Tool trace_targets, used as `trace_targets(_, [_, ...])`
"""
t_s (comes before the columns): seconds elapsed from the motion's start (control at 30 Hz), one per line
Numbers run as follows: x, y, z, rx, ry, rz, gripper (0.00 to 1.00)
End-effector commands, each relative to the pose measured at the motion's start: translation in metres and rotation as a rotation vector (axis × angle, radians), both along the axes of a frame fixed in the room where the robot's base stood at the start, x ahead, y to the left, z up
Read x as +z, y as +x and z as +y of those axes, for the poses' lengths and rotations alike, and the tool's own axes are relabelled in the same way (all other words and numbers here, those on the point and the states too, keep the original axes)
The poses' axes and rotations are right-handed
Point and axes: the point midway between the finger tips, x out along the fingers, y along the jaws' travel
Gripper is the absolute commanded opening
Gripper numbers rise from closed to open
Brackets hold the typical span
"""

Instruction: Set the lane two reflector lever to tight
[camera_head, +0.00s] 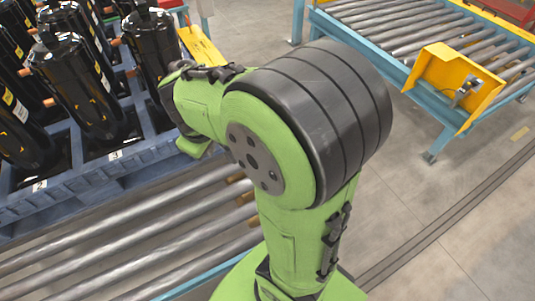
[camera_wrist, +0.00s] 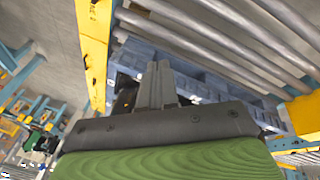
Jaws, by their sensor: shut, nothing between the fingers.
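My gripper (camera_wrist: 158,70) shows in the wrist view with its two grey fingers together and nothing between them. In the head view my green arm reaches up and left, and the gripper is hidden behind it. A yellow bracket (camera_head: 440,75) on the right conveyor carries a small grey fitting (camera_head: 466,90); I cannot tell whether this is the lane two reflector lever. Another yellow plate (camera_head: 202,46) stands behind my arm, next to the pallet. No lever setting can be read in either view.
Black compressors (camera_head: 75,80) stand in a blue pallet (camera_head: 110,170) on the left roller conveyor (camera_head: 130,235). A second roller conveyor (camera_head: 400,30) stands at the back right. Grey floor (camera_head: 440,200) is open at right. A yellow rail (camera_wrist: 94,50) lies left of the fingers in the wrist view.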

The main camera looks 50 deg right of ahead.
Motion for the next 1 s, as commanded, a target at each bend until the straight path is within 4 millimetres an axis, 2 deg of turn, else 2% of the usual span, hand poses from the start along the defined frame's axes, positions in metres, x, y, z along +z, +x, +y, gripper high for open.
trace_targets(0.03, [-0.024, 0.012, -0.008, 0.026, -0.039, 0.04, 0.0])
trace_targets(0.2, [-0.094, 0.05, -0.04, 0.149, -0.206, 0.163, 0.0])
trace_targets(0.4, [-0.181, 0.078, -0.082, 0.338, -0.427, 0.337, 0.0])
trace_targets(0.6, [-0.266, 0.09, -0.124, 0.582, -0.66, 0.542, 0.0])
trace_targets(0.8, [-0.342, 0.092, -0.16, 0.874, -0.888, 0.763, 0.0])
trace_targets(0.9, [-0.368, 0.091, -0.172, 0.997, -0.971, 0.851, 0.0])
trace_targets(1.0, [-0.383, 0.091, -0.179, 1.078, -1.021, 0.904, 0.0])
